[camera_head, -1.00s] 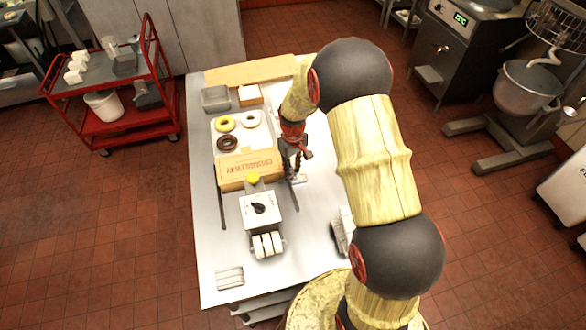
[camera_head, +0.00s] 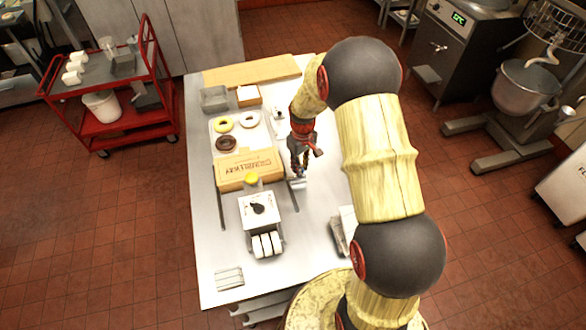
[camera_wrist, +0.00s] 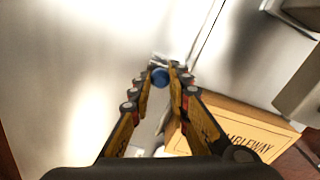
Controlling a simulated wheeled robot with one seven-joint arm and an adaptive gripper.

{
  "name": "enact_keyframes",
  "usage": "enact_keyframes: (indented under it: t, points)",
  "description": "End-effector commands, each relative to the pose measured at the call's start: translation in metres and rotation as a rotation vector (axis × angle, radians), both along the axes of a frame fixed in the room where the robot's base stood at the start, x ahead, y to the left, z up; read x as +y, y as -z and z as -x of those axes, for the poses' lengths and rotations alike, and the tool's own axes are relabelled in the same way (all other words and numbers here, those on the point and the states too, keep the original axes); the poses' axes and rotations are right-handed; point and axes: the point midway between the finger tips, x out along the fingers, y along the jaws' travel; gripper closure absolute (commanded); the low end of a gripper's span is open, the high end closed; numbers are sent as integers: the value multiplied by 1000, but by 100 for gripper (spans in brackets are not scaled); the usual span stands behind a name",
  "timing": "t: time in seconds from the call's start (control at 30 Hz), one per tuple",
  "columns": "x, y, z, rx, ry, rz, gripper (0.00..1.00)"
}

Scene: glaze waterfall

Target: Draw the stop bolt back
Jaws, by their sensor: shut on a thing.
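My gripper (camera_head: 299,170) points down at the right side of the cardboard box, over the steel table. In the wrist view my gripper (camera_wrist: 164,75) has its fingertips closed on a blue round knob (camera_wrist: 160,78), which looks like the stop bolt's handle. A small metal part shows just beyond the knob. The rest of the bolt is too small or hidden to make out, so I cannot tell how far it is drawn.
The lettered cardboard box (camera_head: 249,173) lies left of my gripper. A white dial unit (camera_head: 259,209) stands in front of it. Doughnuts (camera_head: 226,143) and a grey tub (camera_head: 214,99) are farther back.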

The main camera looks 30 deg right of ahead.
Motion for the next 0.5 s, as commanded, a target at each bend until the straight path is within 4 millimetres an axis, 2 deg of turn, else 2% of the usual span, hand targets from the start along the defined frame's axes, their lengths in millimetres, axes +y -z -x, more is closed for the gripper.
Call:
enact_keyframes:
  t: [0.1,0.33,0.37,0.5]
  points:
    - [-11,0,2,-1,2,1,100]
    - [-11,-1,2,-1,0,2,100]
    - [-12,-1,2,-1,0,2,80]
    - [-11,0,2,-1,0,1,72]
